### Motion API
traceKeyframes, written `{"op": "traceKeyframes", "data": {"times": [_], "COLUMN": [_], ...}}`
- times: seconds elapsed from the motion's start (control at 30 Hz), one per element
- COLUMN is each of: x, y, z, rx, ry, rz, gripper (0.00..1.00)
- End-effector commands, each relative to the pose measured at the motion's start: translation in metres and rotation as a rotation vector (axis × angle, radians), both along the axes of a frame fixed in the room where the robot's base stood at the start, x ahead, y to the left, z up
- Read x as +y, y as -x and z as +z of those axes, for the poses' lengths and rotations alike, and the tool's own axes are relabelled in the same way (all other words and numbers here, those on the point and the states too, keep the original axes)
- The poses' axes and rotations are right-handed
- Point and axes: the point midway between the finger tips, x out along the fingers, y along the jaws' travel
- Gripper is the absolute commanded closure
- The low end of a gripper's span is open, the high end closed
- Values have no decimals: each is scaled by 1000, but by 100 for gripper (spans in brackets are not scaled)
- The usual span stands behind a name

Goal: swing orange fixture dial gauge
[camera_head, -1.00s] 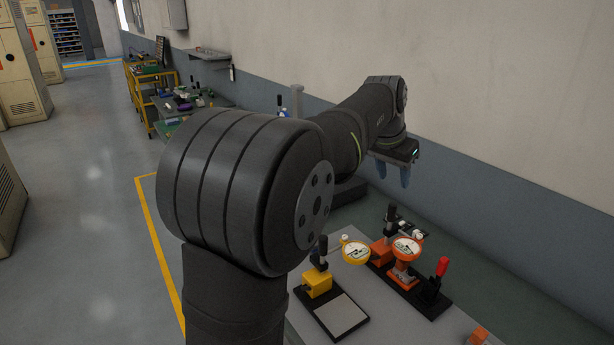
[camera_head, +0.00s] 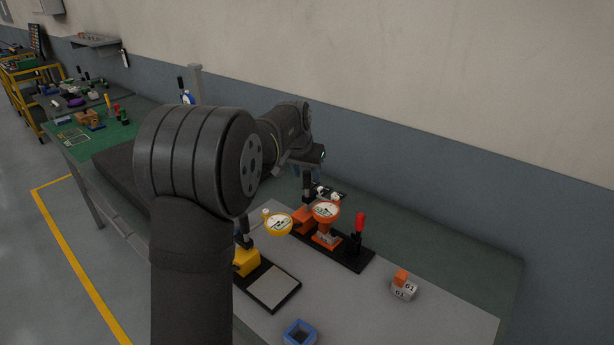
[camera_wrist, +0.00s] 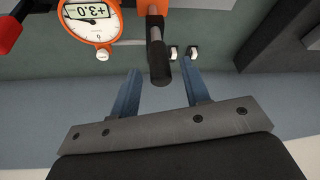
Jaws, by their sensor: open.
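The orange fixture carries a round orange dial gauge (camera_head: 326,210) on a black base at the middle of the bench. In the wrist view this gauge (camera_wrist: 92,22) is at the upper left, its display reading +3.0. A black upright handle (camera_head: 307,181) stands behind the gauge on the orange fixture; in the wrist view the handle (camera_wrist: 159,66) reaches down between my fingers. My gripper (camera_wrist: 162,84) is open, one finger on each side of the handle's end, with gaps showing on both sides. I cannot tell whether the handle is at finger depth.
A yellow fixture with a yellow gauge (camera_head: 279,224) stands left of the orange one, close by. A red-handled clamp (camera_head: 359,232) is on the orange fixture's right end. The wall runs behind.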

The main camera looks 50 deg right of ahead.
Motion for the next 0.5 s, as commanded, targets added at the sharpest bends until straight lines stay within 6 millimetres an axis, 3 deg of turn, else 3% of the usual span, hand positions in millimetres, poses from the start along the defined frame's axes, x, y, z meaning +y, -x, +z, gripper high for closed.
{"op": "traceKeyframes", "data": {"times": [0.2,0.5], "x": [-7,-8], "y": [-2,-3], "z": [-18,-19], "rx": [0,-1], "ry": [0,2], "rz": [0,0], "gripper": [57,57]}}
